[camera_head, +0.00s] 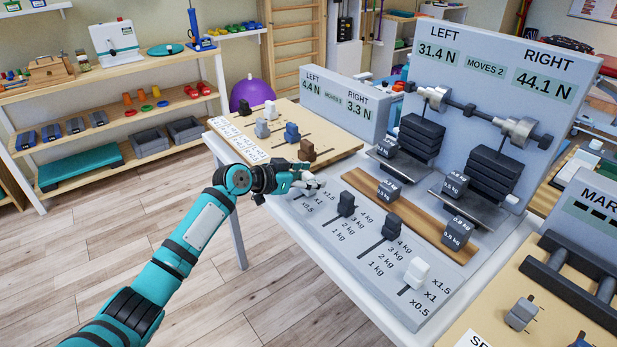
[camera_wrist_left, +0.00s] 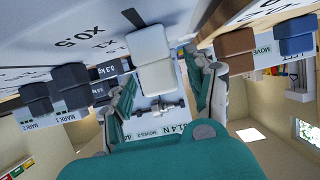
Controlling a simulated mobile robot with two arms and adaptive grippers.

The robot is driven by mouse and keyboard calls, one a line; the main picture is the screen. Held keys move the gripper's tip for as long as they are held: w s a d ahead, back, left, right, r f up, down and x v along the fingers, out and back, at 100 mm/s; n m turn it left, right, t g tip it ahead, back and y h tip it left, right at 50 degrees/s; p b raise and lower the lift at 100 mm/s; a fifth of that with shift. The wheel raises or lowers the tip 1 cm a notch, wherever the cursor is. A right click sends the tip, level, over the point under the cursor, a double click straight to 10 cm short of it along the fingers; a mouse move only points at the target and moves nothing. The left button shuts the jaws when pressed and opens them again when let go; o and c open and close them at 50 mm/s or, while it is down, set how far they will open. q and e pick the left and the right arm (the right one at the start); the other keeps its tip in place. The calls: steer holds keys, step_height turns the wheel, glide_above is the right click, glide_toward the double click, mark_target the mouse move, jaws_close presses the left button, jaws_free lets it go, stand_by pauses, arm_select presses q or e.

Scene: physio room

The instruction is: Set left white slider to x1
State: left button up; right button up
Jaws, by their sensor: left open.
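The left white slider is mostly hidden behind my left gripper (camera_head: 302,181) in the head view, at the panel's left scale marked x1.5, x1 and x0.5. In the left wrist view the white slider (camera_wrist_left: 149,47) stands between the open fingers of my left gripper (camera_wrist_left: 164,88). I cannot tell whether either finger touches it, nor exactly which mark it stands at. The grey panel (camera_head: 352,253) holds it. My right gripper is not in view.
Two dark kg sliders (camera_head: 346,204) (camera_head: 392,226) and a right white slider (camera_head: 416,272) stand on the same panel. Behind are a wooden strip with small weights and a display board (camera_head: 486,60) with stacked plates. A wooden board with knobs (camera_head: 322,143) lies at left.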

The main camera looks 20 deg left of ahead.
arm_select(q)
steer(key=v, duration=1.2)
steer(key=shift+f, duration=0.1)
